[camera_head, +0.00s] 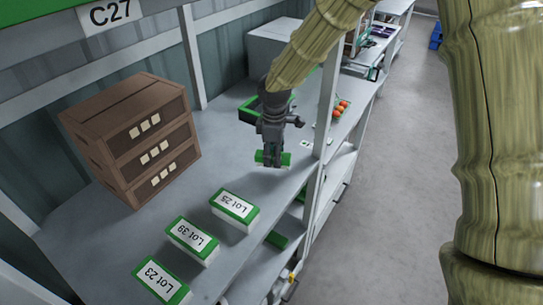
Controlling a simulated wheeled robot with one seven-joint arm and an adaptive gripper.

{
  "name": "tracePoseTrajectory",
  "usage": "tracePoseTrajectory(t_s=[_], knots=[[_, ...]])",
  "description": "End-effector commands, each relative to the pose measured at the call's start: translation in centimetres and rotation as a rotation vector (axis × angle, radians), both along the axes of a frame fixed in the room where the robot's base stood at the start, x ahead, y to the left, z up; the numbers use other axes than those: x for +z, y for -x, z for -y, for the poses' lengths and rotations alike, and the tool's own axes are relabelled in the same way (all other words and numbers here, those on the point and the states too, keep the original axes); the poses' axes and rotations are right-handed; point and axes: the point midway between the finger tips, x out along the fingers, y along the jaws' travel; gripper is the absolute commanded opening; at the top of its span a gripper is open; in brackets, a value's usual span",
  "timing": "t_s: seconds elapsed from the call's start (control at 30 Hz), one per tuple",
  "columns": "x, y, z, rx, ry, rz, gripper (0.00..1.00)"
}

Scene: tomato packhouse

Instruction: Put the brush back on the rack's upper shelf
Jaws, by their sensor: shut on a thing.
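My gripper (272,158) points down over the rack's upper shelf (225,165), close beside a white post. It is shut at a small green thing (285,158) with a pale lower edge, low over the shelf or touching it. The fingers cover part of this thing. It may be the brush, but its shape is too small and hidden to be sure. No other clear brush shows on the upper shelf.
Green-and-white blocks marked Lot 25 (234,209), Lot 39 (192,240) and Lot 23 (160,280) stand in front. Brown stacked crates (110,120) are left. The post (325,110) is right. Bare shelf lies between.

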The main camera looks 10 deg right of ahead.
Motion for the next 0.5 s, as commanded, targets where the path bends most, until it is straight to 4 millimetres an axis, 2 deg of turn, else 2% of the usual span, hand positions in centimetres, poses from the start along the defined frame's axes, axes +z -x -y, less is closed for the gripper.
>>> tracePoseTrajectory(t_s=[0.27,0.5], knots=[[0.0,-1.8,-0.3,-0.001,-0.001,0.001,0.16],[-2.5,-1.8,-0.3,0.001,0.000,-0.002,0.16]])
